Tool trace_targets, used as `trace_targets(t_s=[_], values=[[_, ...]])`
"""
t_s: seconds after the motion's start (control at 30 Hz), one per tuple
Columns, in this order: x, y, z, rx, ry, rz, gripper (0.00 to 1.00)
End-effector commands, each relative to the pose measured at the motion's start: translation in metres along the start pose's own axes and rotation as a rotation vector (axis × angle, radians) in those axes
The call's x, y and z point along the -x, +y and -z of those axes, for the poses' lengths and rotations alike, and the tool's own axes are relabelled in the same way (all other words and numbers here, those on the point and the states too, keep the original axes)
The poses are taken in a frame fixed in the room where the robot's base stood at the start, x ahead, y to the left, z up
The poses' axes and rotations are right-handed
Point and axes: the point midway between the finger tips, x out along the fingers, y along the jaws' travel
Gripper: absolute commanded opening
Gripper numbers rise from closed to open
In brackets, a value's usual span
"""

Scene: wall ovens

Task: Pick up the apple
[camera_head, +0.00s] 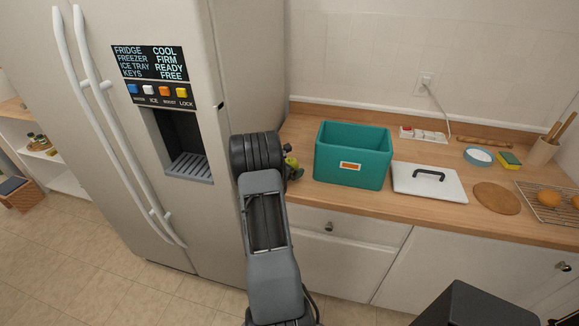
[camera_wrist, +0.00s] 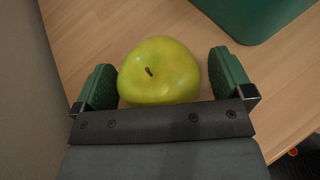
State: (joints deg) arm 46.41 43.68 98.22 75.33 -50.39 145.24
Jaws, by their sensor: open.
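A green-yellow apple (camera_wrist: 160,72) with a short brown stem rests on the wooden counter. In the wrist view it lies between the two green finger pads of my gripper (camera_wrist: 165,80), which are open. A small gap shows between the apple and the right finger; the left finger is very near its side, and I cannot tell whether they touch.
A teal bin (camera_head: 352,172) stands just right of the apple. A white lid with a dark handle (camera_head: 428,186) lies beside it. The fridge (camera_head: 245,70) closes off the left side. A power strip (camera_head: 423,134), blue-rimmed bowl (camera_head: 479,156) and round brown board (camera_head: 496,198) lie farther right.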

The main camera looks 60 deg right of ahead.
Motion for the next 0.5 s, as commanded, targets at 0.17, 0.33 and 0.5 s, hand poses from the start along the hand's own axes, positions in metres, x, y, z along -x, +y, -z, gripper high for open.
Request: trace_targets(t_s=[0.17, 0.33, 0.5], values=[[0.0002, 0.0, 0.0001, 0.0, 0.0, 0.0, 0.88], [0.0003, 0.0, 0.0, 0.0, 0.0, 0.0, 0.72], [0.0004, 0.0, 0.0, 0.0, 0.0, 0.0, 0.55]])
